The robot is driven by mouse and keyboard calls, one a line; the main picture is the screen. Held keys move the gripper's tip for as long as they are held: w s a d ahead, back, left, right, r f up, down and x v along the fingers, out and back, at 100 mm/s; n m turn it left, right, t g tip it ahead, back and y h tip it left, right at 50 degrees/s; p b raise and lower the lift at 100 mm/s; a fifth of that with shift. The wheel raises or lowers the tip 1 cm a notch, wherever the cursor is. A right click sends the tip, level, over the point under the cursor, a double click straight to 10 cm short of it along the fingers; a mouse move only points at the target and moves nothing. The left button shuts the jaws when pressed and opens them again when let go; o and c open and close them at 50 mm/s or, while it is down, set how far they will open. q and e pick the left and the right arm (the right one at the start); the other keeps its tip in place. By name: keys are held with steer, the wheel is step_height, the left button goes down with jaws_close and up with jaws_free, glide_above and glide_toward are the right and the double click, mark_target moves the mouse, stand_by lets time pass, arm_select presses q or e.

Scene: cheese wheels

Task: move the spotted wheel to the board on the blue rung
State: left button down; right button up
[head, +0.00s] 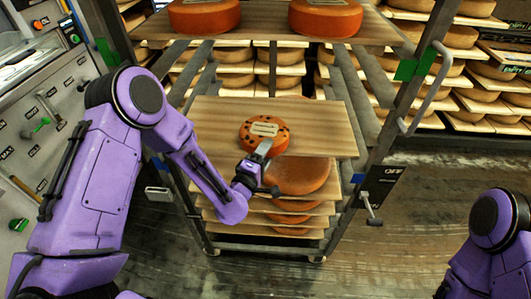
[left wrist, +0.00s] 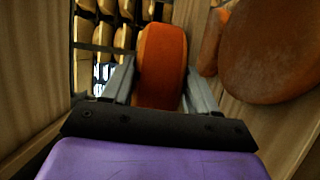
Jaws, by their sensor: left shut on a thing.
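The spotted wheel (head: 252,142) is orange with dark spots and a pale label on top. In the head view it is over the wide wooden board (head: 320,125) in the middle of the rack. My left gripper (head: 263,150) is shut on its near side. In the left wrist view the orange wheel (left wrist: 161,60) sits between the two fingers. I cannot tell whether the wheel touches the board. Blue marks show on the rack's right post (head: 357,178) and left post, close to this board's height. My right gripper is out of view; only part of its arm shows.
A plain brown wheel (head: 297,176) stands just below the wide board, with more boards and wheels under it. Two orange wheels (head: 204,16) (head: 326,18) stand on the top board (head: 270,32). Green marks (head: 405,70) are higher on the posts. Control panels stand at left.

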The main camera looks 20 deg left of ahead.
arm_select(q)
steer(key=shift+c, duration=1.1)
jaws_free()
steer(key=s+a+b, duration=0.1)
steer(key=s+b, duration=0.2)
steer(key=s, duration=0.7)
steer(key=shift+s+a+f+b, duration=0.15)
steer(key=shift+s+f+b, duration=0.15)
